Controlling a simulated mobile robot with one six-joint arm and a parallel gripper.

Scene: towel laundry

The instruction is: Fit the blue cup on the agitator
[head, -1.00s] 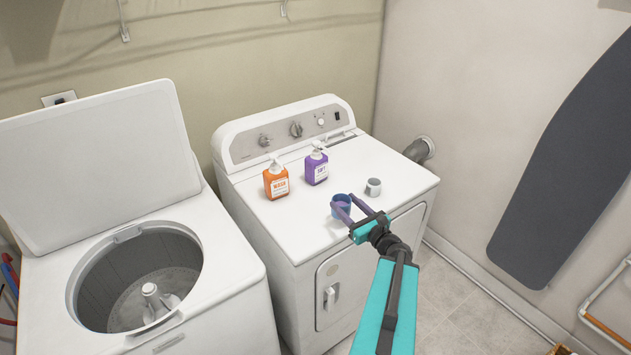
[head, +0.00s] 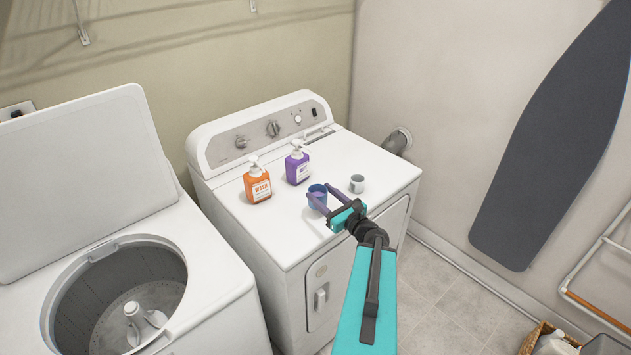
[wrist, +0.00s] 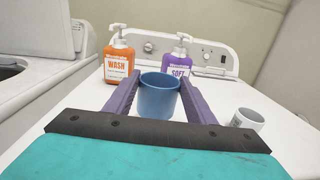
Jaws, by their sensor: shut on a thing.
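The blue cup (head: 317,195) is between the purple fingers of my gripper (head: 326,196), over the front part of the dryer top. In the wrist view the cup (wrist: 159,97) is upright, with a finger against each side, so my gripper (wrist: 158,92) is shut on it. I cannot tell whether its base touches the dryer top. The agitator (head: 141,322) stands in the middle of the open washer's tub, at the lower left of the head view, well away from the cup.
An orange WASH bottle (head: 257,183) and a purple SOFT bottle (head: 298,165) stand behind the cup on the dryer (head: 245,228). A white-grey cup (head: 357,184) is to its right. The washer lid (head: 75,185) is raised. A basket (head: 535,340) is on the floor at lower right.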

